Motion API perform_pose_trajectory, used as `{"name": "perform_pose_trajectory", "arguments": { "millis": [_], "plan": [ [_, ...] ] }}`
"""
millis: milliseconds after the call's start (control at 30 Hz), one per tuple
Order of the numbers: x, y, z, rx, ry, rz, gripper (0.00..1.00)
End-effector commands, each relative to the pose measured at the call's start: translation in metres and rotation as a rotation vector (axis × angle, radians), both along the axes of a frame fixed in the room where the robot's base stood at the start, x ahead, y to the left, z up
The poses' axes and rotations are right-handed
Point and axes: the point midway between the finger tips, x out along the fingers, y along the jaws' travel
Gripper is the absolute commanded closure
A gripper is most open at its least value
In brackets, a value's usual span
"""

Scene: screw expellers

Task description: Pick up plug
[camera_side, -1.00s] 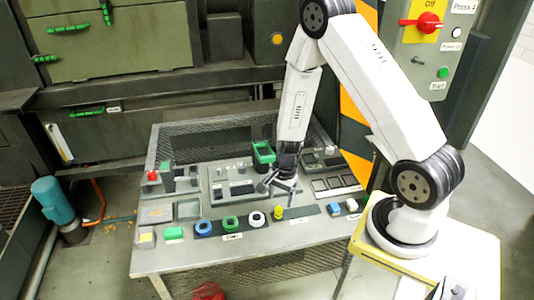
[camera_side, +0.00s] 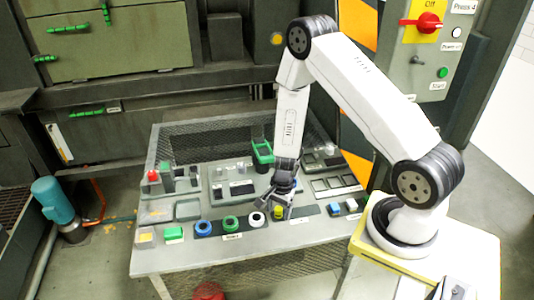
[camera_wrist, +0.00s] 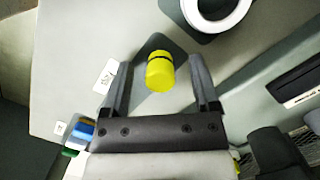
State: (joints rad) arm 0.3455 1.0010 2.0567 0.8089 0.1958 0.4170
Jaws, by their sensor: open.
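The plug is most likely the small yellow cylinder (camera_wrist: 160,72) with a dark band, between the finger lines in the wrist view. In the side view the yellow piece (camera_side: 278,213) stands in the front row of the table, partly hidden by my gripper. My gripper (camera_side: 278,208) points down just above it. In the wrist view my gripper (camera_wrist: 158,75) is open, with one finger on each side of the yellow piece and gaps showing between. I cannot tell the exact height of the fingers over it.
A white ring (camera_side: 257,219) sits just left of the yellow piece, then a green ring (camera_side: 230,223) and a blue ring (camera_side: 203,227). Blue and white blocks (camera_side: 342,207) lie to the right. The table's front strip (camera_side: 240,255) is clear.

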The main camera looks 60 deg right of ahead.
Motion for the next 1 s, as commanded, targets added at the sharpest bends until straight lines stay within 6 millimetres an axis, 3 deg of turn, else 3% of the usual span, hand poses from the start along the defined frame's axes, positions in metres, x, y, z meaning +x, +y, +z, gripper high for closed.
{"name": "perform_pose_trajectory", "arguments": {
  "millis": [500,733,767,1000],
  "plan": [
    [0.0002,0.0000,-0.0003,0.000,0.000,0.001,0.22],
    [0.0001,0.0000,-0.0003,0.000,0.000,0.001,0.95],
    [0.0002,-0.0001,-0.0003,0.000,0.000,0.001,1.00],
    [0.0002,-0.0001,-0.0002,0.000,-0.001,0.001,1.00]
  ]
}}
